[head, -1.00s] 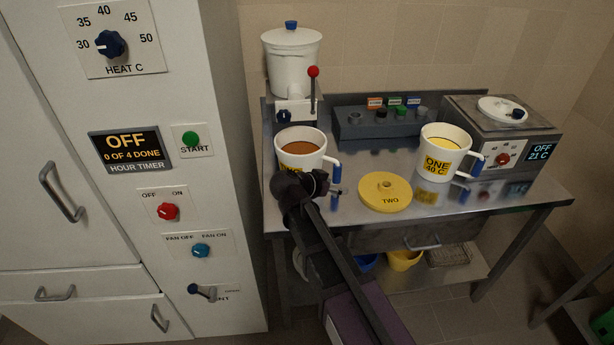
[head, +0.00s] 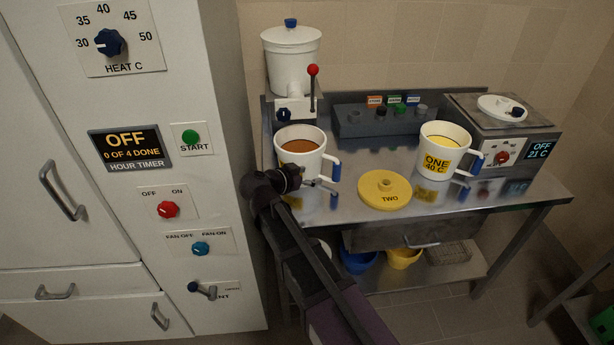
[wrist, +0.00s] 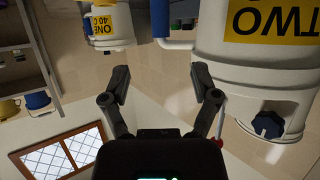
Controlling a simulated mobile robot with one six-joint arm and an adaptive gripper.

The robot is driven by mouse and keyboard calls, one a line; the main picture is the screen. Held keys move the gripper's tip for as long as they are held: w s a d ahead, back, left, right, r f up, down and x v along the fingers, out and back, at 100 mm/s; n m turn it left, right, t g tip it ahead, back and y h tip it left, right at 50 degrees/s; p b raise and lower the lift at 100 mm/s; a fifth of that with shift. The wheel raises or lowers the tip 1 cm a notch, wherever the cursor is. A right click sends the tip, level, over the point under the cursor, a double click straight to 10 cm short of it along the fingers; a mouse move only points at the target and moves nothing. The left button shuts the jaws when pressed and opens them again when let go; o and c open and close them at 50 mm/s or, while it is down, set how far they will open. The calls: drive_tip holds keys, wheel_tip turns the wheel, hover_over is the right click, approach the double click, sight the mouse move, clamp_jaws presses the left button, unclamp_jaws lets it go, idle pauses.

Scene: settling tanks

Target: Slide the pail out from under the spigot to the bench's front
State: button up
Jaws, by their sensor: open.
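The white pail (head: 322,163) with brown liquid stands upright on the left of the bench, below the white dispenser (head: 291,68) with its red-knobbed lever. Its blue handle grip (head: 336,172) hangs on its right side. In the wrist view the pail (wrist: 222,50) fills the upper right with a yellow "TWO" label, and the blue grip (wrist: 160,18) is at top centre. My gripper (head: 318,182) is open and empty at the pail's front, partly covering its lower side. In the wrist view the gripper's fingers (wrist: 162,88) are spread, with the grip beyond and between them. The spigot outlet is hidden.
A yellow lid (head: 385,192) marked "TWO" lies right of the pail on the steel bench (head: 350,212). Another white pail (head: 435,166) marked "ONE 40 C" stands further right, before a heater box (head: 540,150). A tall white cabinet (head: 215,290) borders the left.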

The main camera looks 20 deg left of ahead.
sight(335, 171)
drive_tip(key=b+x, duration=0.5)
drive_tip(key=x, duration=0.8)
drive_tip(key=shift+w+d, duration=0.1)
clamp_jaws()
drive_tip(key=shift+d, duration=0.1)
drive_tip(key=shift+s+d, duration=0.8)
drive_tip(key=shift+s, duration=0.55)
drive_tip(key=shift+s+d, duration=0.8)
drive_tip(key=shift+s, duration=0.55)
drive_tip(key=shift+s+d, duration=0.75)
drive_tip(key=shift+s, duration=0.6)
drive_tip(key=shift+c, duration=0.2)
unclamp_jaws()
